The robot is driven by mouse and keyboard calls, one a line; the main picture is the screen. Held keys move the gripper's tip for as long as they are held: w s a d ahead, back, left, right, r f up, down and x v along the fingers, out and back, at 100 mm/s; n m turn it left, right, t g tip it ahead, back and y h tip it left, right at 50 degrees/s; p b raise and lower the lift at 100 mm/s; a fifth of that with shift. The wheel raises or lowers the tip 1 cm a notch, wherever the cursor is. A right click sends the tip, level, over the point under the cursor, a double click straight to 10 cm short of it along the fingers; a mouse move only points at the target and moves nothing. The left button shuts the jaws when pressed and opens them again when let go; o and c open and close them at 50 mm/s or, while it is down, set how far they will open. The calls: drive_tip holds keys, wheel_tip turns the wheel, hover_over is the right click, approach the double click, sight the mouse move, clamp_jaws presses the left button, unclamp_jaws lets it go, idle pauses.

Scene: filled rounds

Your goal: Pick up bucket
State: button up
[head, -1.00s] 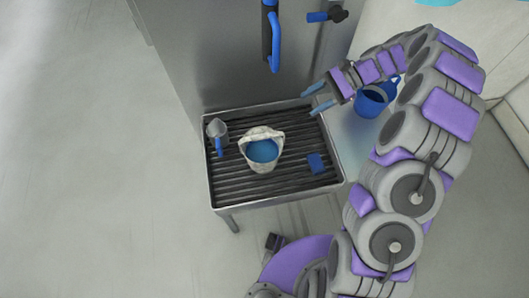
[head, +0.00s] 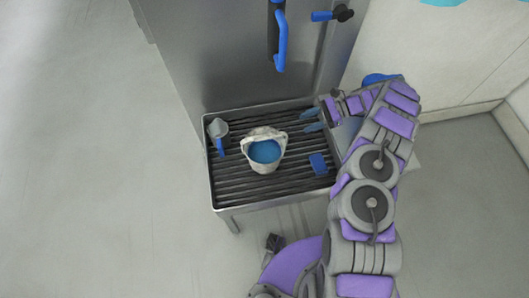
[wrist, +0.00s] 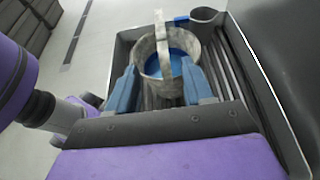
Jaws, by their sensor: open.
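The bucket (head: 265,150) is pale and worn, with blue inside and a handle band. It stands upright on the ribbed metal tray table (head: 228,188). In the wrist view the bucket (wrist: 150,52) lies ahead, between the lines of my two blue fingers. My gripper (head: 312,120) is open and empty, to the right of the bucket and apart from it in the head view. The gripper also shows in the wrist view (wrist: 160,90), its fingers spread on either side of the bucket's near part. Whether they touch it cannot be told there.
A grey scoop with a blue handle (head: 219,133) lies left of the bucket. A small blue block (head: 318,163) lies right of it. A metal cabinet with a blue handle (head: 281,42) stands behind. A blue item (head: 382,78) is partly hidden behind my arm.

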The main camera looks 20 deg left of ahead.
drive_tip(key=b, duration=0.2)
approach(273, 134)
drive_tip(key=x, duration=0.4)
drive_tip(key=shift+s+f, duration=0.4)
drive_tip(key=shift+s, duration=0.05)
drive_tip(key=shift+w+a+b+x, duration=0.1)
drive_tip(key=shift+b+x, duration=0.15)
drive_tip(key=shift+x, duration=0.85)
drive_tip(key=shift+w+a+b+x, duration=0.1)
drive_tip(key=shift+b+x, duration=0.1)
drive_tip(key=shift+x, duration=0.9)
drive_tip(key=shift+w+a+b+x, duration=0.15)
drive_tip(key=shift+b+x, duration=0.1)
drive_tip(key=shift+x, duration=0.85)
drive_tip(key=shift+d+r, duration=0.15)
drive_tip(key=shift+r, duration=0.05)
drive_tip(key=shift+c, duration=0.4)
clamp_jaws()
